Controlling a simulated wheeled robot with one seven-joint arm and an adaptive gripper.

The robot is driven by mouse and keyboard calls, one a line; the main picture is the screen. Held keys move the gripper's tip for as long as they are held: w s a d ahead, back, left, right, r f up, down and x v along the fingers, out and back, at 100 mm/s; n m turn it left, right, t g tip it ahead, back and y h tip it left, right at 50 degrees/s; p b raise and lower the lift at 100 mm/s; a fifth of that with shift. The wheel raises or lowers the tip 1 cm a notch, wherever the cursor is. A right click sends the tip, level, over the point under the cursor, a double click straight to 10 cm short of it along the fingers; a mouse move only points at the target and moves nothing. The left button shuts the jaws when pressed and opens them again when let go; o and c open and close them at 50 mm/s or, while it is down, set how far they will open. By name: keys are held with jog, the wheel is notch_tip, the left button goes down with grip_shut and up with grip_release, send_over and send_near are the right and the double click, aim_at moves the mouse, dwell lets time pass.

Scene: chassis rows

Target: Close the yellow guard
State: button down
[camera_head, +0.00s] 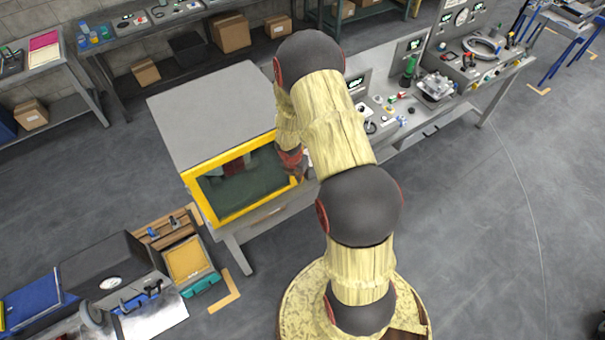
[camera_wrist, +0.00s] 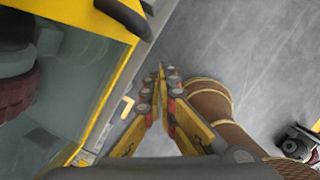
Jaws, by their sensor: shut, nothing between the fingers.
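The yellow guard (camera_head: 205,213) is a yellow frame around a dark see-through pane on the front of a grey cabinet (camera_head: 215,105). I cannot tell whether it sits flush with the cabinet or a little ajar. In the wrist view the guard's yellow edge (camera_wrist: 116,85) runs down the left side, with a dark handle (camera_wrist: 128,18) at the top. My gripper (camera_wrist: 164,72) is shut and empty, just right of that edge; I see no clear contact. In the head view my arm and wrist largely hide it at the guard's right end.
A workbench with instruments (camera_head: 440,85) stands right of the cabinet. Crates and a toolbox (camera_head: 105,265) lie on the floor at lower left. Behind is a bench with cardboard boxes (camera_head: 230,33). The floor at right (camera_head: 480,220) is clear.

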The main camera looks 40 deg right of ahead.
jog(key=s+p+v, duration=0.1)
jog(key=v, duration=0.9)
jog(key=shift+s+p, duration=0.2)
jog(key=shift+p, duration=0.2)
